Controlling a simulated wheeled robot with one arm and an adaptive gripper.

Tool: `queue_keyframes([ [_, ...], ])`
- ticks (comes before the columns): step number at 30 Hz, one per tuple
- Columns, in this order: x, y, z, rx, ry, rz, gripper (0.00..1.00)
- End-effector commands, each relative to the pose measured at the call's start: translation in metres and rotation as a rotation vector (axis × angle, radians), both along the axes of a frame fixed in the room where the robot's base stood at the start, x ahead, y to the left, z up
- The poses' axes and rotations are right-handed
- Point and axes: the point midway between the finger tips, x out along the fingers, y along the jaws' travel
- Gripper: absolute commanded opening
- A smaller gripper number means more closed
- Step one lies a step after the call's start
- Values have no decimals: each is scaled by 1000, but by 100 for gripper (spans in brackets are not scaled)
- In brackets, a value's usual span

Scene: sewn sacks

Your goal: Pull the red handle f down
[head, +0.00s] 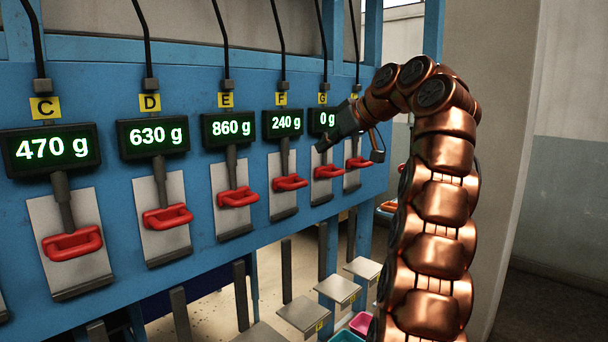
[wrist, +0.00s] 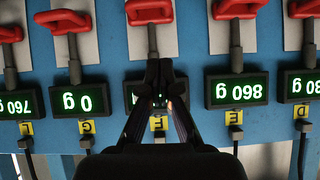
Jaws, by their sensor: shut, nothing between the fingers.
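The red handle f (head: 290,183) is a loop on a dark lever below the display reading 240 g and the yellow F label (head: 281,99). Its lever hangs over a pale plate, level with its neighbours. In the wrist view, which is upside down, handle f (wrist: 150,12) is at the top middle. My gripper (head: 322,147) is in front of the panel to the right of handle f in the head view. In the wrist view my gripper (wrist: 158,68) is shut and empty, covering most of the F display (wrist: 131,96), apart from the red loop.
Similar red handles stand on both sides, E (head: 238,197) and G (head: 328,171) being closest. Dark spouts or cables run above the blue panel (head: 100,90). Several pale platforms (head: 303,314) and coloured bins (head: 361,323) are below. A wall (head: 490,150) is at the right.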

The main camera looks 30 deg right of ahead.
Motion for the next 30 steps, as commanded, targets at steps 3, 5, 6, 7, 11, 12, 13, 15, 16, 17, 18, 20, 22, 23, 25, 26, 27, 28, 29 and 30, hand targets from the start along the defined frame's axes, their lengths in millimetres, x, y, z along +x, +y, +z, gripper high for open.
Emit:
queue_keyframes([
  [3, -3, -11, 3, -29, -19, -3, 0],
  [5, -4, -13, 4, -36, -23, -2, 0],
  [6, -4, -14, 5, -39, -24, -1, 0],
  [7, -4, -14, 5, -40, -25, -1, 0],
  [11, -4, -14, 5, -41, -25, 0, 0],
  [12, -4, -14, 5, -41, -25, 0, 0],
  [13, -4, -14, 5, -40, -25, -1, 0],
  [15, -4, -14, 5, -40, -25, -1, 0],
  [16, -4, -14, 5, -40, -25, -1, 0],
  [17, -4, -14, 4, -40, -25, -1, 0],
  [18, -3, -14, 3, -40, -25, -1, 0],
  [20, 0, -13, 1, -40, -25, -1, 0],
  [22, 5, -12, -4, -40, -24, 0, 0],
  [23, 8, -11, -6, -41, -24, 0, 0],
  [25, 16, -9, -13, -41, -23, 1, 0],
  [26, 20, -8, -16, -41, -22, 1, 0],
  [27, 25, -7, -20, -40, -21, 0, 0],
  [28, 29, -6, -23, -40, -22, 0, 0],
  [29, 33, -5, -26, -40, -22, -1, 0],
  [30, 39, -4, -30, -40, -22, -1, 0],
])
